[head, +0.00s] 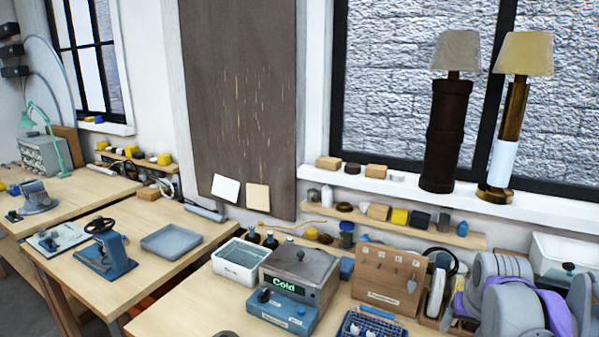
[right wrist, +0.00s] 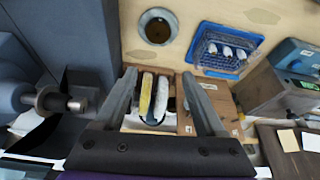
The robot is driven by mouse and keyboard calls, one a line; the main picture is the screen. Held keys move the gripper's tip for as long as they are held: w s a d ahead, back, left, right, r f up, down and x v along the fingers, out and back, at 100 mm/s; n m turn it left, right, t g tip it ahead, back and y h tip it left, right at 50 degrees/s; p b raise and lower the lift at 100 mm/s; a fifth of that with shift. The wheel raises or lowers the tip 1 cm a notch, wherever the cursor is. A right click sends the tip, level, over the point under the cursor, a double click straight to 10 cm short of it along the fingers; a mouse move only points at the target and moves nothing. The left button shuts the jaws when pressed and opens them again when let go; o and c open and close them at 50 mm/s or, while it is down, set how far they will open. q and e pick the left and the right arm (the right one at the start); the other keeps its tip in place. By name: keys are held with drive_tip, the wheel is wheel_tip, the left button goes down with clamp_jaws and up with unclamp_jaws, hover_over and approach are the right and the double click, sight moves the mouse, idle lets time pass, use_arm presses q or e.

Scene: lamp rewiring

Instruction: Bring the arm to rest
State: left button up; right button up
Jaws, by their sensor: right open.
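My right gripper (right wrist: 160,78) is open in the right wrist view, its two grey fingers spread apart with nothing gripped. Below and between the fingers shows a small holder with upright yellow and white pieces (right wrist: 146,96); I cannot tell how far below it is. My right arm (head: 515,305), grey with purple parts, is folded over the bench at the lower right of the head view, and its fingers cannot be made out there. My left gripper is in neither view.
A wooden key board (head: 388,275), a blue rack (head: 370,326) and a box marked "Cold" (head: 297,272) stand left of my right arm. A white tub (head: 240,260) is farther left. Two lamps (head: 445,120) (head: 510,110) stand on the sill behind.

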drive_tip(key=s+a+f+n+t+y, duration=0.1)
drive_tip(key=s+a+f+n, duration=0.3)
drive_tip(key=s+a+f, duration=1.2)
drive_tip(key=shift+s+a+n+t+y, duration=0.3)
drive_tip(key=shift+s+t+y, duration=0.1)
drive_tip(key=shift+s, duration=0.65)
